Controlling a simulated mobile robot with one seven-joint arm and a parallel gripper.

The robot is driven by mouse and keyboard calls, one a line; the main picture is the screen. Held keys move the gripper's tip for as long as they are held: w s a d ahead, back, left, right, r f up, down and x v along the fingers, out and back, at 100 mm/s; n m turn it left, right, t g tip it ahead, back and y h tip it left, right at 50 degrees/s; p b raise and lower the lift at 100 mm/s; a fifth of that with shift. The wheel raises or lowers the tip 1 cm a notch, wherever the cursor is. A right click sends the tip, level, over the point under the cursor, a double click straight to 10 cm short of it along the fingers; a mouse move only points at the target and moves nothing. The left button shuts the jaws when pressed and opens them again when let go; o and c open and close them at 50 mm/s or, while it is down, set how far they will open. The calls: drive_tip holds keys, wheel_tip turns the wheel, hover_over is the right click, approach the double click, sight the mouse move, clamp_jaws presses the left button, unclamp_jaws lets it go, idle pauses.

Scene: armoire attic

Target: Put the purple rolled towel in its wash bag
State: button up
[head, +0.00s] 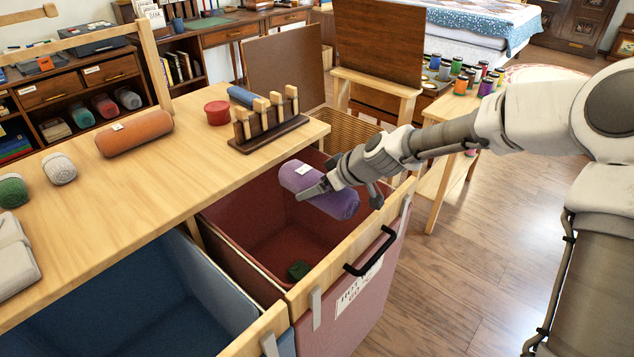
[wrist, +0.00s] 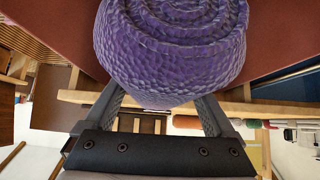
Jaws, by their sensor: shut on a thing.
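The purple rolled towel (head: 320,192) is held by my gripper (head: 318,191) above the red wash bag (head: 248,224), tilted, with a small white tag on its upper side. In the wrist view the towel's spiral end (wrist: 172,45) fills the upper middle, between the two fingers (wrist: 155,105). The red bag hangs open under the wooden table; a small dark green thing (head: 298,270) lies at its bottom. A blue bag (head: 140,300) hangs open to its left. Which bag belongs to the towel cannot be told; the red bag's front label is partly hidden.
An orange rolled towel (head: 135,133), grey (head: 60,168) and green (head: 12,190) rolls lie on the table (head: 120,215). A peg rack (head: 267,125), a red round thing (head: 217,112) and a blue roll (head: 242,96) stand near the bag's back edge. A black handle (head: 370,252) is on the red bag's front.

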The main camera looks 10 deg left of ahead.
drive_tip(key=o, duration=1.2)
drive_tip(key=p+v, duration=0.6)
drive_tip(key=v, duration=1.1)
drive_tip(key=shift+r, duration=0.2)
drive_tip(key=shift+d, duration=0.2)
